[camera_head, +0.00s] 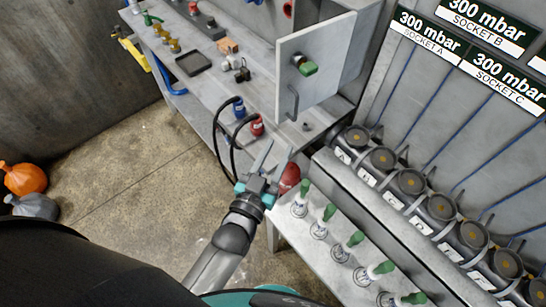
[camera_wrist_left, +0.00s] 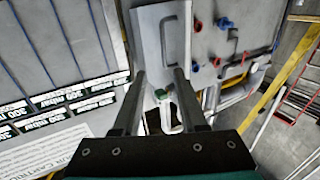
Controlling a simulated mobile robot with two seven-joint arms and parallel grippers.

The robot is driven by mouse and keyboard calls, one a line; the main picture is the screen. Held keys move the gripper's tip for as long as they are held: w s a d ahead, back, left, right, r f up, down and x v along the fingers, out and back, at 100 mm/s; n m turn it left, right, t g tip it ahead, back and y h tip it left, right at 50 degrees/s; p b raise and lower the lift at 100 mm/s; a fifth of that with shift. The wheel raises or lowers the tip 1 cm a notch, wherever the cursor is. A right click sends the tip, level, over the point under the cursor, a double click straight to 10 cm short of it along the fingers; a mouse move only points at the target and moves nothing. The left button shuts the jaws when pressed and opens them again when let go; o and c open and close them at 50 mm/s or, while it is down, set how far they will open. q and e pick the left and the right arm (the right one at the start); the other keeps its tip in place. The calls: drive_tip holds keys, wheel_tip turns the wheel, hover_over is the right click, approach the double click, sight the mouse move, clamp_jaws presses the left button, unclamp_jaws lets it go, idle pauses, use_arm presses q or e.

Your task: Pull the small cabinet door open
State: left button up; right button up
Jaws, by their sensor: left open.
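The small cabinet door (camera_head: 315,75) is a flat light grey panel on the cabinet (camera_head: 362,45) at the back of the bench. It has a green knob (camera_head: 307,68) and a grey bar handle (camera_head: 292,103) near its lower left edge. I cannot tell whether it is fully shut. My left gripper (camera_head: 280,146) is open and empty, below the handle in the picture and apart from it. My right gripper is not in view.
Black hoses with blue and red fittings (camera_head: 256,125) stand left of my left gripper. Several green-topped valves (camera_head: 319,229) line the lower shelf at right, beside a row of dark round canisters (camera_head: 411,182). A red object (camera_head: 289,178) is close behind the gripper. Open floor (camera_head: 150,190) lies left.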

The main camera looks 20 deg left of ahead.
use_arm(q)
drive_tip(key=shift+s+a, duration=0.15)
drive_tip(key=shift+s, duration=0.75)
drive_tip(key=s+a+f+g+b, duration=0.1)
drive_tip(key=s+f+g+b, duration=0.25)
drive_tip(key=f, duration=0.85)
drive_tip(key=s+f+g+b, duration=0.2)
drive_tip(key=s+f+b, duration=0.15)
drive_tip(key=f, duration=0.75)
drive_tip(key=s+a+f+g+b, duration=0.1)
drive_tip(key=s+f+g+b, duration=0.25)
drive_tip(key=f, duration=0.85)
drive_tip(key=s+a+f+g+y+b, duration=0.1)
drive_tip(key=s+a+f+g+b, duration=0.2)
drive_tip(key=s+f, duration=0.7)
drive_tip(key=s+a+f+g+y+b, duration=0.1)
drive_tip(key=s+a+f+g+b, duration=0.3)
drive_tip(key=s+f, duration=0.5)
drive_tip(key=shift+s+a+f+m+g+y, duration=0.2)
drive_tip(key=shift+s+f+m+g+y, duration=0.15)
drive_tip(key=shift+s, duration=0.85)
